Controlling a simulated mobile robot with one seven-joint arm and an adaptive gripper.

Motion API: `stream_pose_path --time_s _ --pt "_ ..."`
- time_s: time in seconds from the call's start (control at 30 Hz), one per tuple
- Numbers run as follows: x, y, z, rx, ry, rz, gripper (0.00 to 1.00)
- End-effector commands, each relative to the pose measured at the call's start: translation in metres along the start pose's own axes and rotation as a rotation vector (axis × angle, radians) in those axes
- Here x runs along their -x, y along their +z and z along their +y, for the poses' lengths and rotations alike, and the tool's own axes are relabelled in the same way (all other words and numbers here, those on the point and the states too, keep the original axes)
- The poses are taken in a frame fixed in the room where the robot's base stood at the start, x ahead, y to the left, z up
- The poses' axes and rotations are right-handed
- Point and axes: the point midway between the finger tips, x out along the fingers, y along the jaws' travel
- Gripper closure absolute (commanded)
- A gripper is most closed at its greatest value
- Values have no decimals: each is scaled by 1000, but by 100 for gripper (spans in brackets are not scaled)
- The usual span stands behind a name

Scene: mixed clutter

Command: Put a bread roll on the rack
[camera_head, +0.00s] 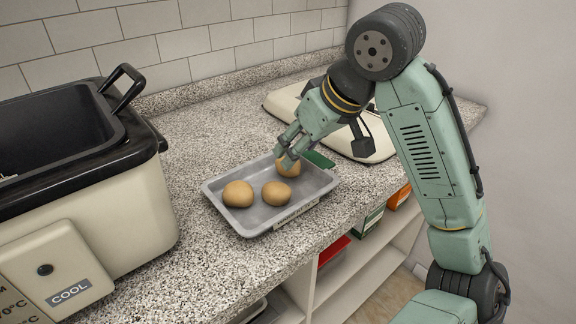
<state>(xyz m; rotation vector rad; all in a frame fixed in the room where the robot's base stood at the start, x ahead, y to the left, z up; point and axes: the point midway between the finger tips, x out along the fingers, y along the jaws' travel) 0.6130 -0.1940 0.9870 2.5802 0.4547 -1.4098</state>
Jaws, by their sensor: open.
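Several... three tan bread rolls sit in a grey metal tray (250,222) on the counter: a left roll (238,194), a middle roll (276,194) and a back roll (289,170). My gripper (287,160) is open at the back roll, with its fingers pointing down and partly covering it. I cannot tell whether the fingers touch the roll. No rack is clearly visible. The inside bottom of the cream roaster (120,225) at the left is dark and hard to make out.
The roaster has a raised black handle (122,88) and a black rim. A cream lid (375,145) lies behind my arm, and a green item (319,159) is at the tray's back corner. Speckled counter (190,130) is clear between roaster and tray. Shelves are below.

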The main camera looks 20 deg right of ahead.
Motion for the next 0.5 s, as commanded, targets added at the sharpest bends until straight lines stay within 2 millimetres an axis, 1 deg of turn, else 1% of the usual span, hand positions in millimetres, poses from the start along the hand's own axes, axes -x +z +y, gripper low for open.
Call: stream_pose_path --time_s 0.13,0.33,0.4,0.5 --pt "-12 0 -1 0 -3 -1 56" --pt "-42 1 -1 -3 -1 -1 56" --pt "-50 1 -2 -1 -1 -2 56" --pt "-54 1 -2 -1 0 0 56"
